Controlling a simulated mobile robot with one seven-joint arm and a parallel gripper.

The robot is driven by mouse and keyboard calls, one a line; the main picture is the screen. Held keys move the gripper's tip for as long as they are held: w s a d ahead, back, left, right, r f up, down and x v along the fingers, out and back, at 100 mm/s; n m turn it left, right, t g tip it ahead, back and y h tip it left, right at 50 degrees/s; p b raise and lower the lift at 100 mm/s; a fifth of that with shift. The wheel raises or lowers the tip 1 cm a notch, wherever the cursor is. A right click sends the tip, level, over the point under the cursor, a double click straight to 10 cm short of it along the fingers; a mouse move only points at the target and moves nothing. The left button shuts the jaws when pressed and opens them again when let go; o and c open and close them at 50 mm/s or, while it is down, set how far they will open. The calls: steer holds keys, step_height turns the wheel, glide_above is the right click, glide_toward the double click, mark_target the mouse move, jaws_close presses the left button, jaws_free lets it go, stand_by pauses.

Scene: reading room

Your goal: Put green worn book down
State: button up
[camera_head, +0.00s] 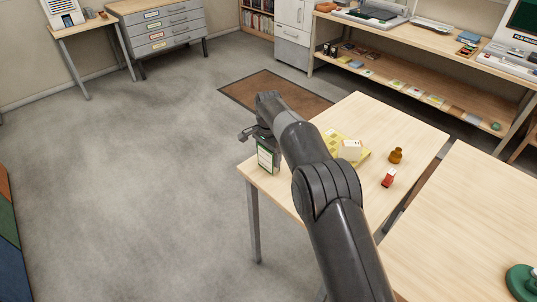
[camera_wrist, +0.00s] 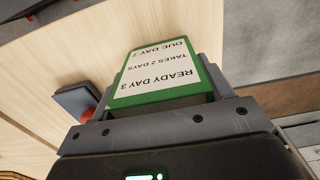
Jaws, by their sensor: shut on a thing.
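The green book (camera_head: 267,156) is upright at the left corner of the light wooden table (camera_head: 285,187) in the head view. Its white label faces the camera. I cannot tell whether its lower edge touches the tabletop. My gripper (camera_head: 261,137) is shut on its upper part. In the wrist view the green book (camera_wrist: 160,75) fills the middle, with a white label reading "READY DAY 3", "TAKES 2 DAYS", "DUE DAY 7". Pale tabletop (camera_wrist: 75,55) shows beyond it. Wear on the cover is too small to tell.
A second table (camera_head: 455,225) stands at right. Floor (camera_head: 150,180) at left is clear.

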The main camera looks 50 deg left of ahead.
steer(key=o, duration=1.1)
steer(key=shift+f, duration=0.15)
steer(key=shift+c, duration=0.2)
step_height(320, 180, up, 12)
steer(key=shift+r, duration=0.15)
steer(key=shift+d+r, duration=0.1)
